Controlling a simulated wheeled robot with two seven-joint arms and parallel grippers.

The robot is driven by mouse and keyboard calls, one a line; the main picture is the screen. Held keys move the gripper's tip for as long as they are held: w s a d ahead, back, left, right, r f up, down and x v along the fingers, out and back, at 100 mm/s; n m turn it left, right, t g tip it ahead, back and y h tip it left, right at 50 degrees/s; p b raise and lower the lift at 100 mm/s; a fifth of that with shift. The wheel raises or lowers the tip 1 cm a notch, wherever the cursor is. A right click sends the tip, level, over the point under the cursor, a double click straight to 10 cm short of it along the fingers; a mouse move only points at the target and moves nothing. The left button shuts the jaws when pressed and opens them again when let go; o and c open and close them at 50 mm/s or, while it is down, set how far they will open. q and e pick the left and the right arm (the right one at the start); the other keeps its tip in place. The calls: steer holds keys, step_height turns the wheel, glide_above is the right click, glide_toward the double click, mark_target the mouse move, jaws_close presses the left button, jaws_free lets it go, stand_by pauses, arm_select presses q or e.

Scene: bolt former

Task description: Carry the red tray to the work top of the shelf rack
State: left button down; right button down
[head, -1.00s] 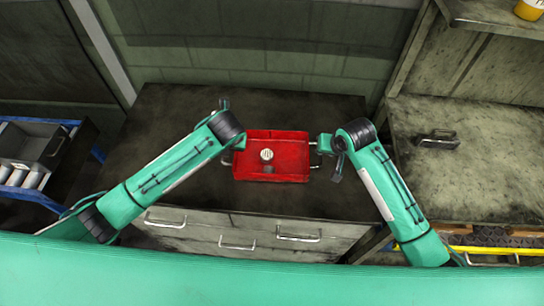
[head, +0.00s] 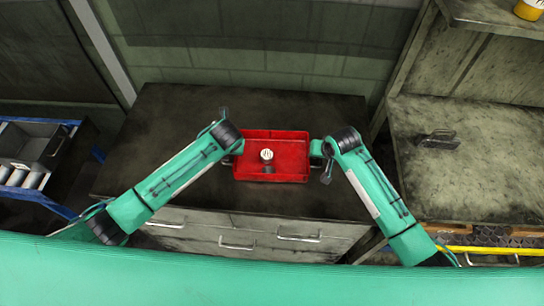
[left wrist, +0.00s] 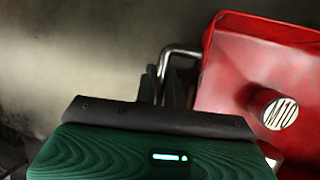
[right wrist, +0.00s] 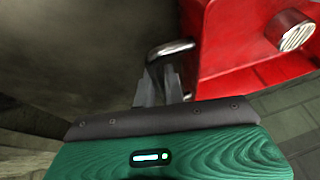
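The red tray (head: 290,150) lies on the dark top of a drawer cabinet, with a metal handle at each side. A small bolt-like piece with a pale marked cap (head: 267,155) stands in it. My left gripper (head: 237,146) is at the tray's left side, its fingers at the left handle (left wrist: 178,51). My right gripper (head: 318,148) is at the right side, its fingers beside and around the right handle (right wrist: 172,48). The wrist views do not clearly show whether either gripper is clamped. The work top of the shelf rack (head: 470,180) is at the right.
A black handled object (head: 438,139) lies on the rack's work top; the rest of it is clear. A yellow container (head: 529,9) stands on the upper shelf. The drawer cabinet (head: 160,120) has bare top around the tray. A blue-framed trolley with grey bins (head: 40,140) stands left.

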arm_select(q)
steer(key=shift+w+r, duration=0.1)
steer(key=shift+r, duration=0.1)
arm_select(e)
steer(key=shift+w+r, duration=0.1)
steer(key=shift+r, duration=0.1)
